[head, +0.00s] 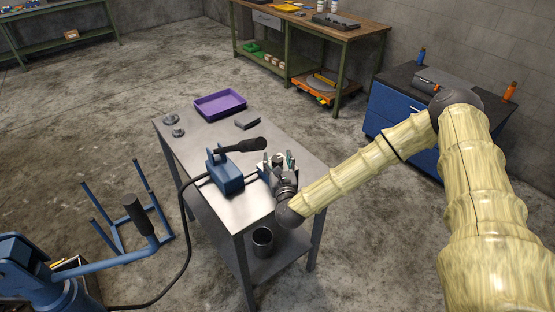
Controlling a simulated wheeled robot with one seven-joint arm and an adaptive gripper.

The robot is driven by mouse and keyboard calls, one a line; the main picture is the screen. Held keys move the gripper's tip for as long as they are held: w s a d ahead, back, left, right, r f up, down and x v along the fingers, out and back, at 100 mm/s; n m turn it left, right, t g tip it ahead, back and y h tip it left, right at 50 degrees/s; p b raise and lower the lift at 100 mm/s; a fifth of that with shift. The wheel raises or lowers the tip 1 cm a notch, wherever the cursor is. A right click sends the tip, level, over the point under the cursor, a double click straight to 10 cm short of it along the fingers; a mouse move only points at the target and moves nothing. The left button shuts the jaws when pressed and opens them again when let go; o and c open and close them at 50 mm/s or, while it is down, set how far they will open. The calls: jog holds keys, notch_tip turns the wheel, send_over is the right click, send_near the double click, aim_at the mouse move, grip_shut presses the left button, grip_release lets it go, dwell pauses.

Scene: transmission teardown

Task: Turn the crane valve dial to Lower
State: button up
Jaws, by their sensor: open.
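A blue control box (227,178) with a black-gripped handle (240,146) stands on the steel table (205,140). A black hose runs from it to blue crane-like equipment (40,280) at the lower left. I cannot make out a valve dial or its Lower mark; it may be hidden or too small. My gripper (278,160) is open, just right of the blue box and low over the table. Its fingers point away from the camera. Whether it touches anything is not clear; a pale part seems to lie between or behind the fingers.
A purple tray (220,112), a dark block (247,124) and small metal parts (177,132) lie on the table's far half. A dark bin (263,240) stands on the lower shelf. A blue cabinet (395,115) is at right, a workbench (330,32) behind.

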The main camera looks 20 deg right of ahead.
jog(key=s, duration=0.3)
jog(key=s+a, duration=0.1)
jog(key=s, duration=0.7)
jog(key=shift+a, duration=0.25)
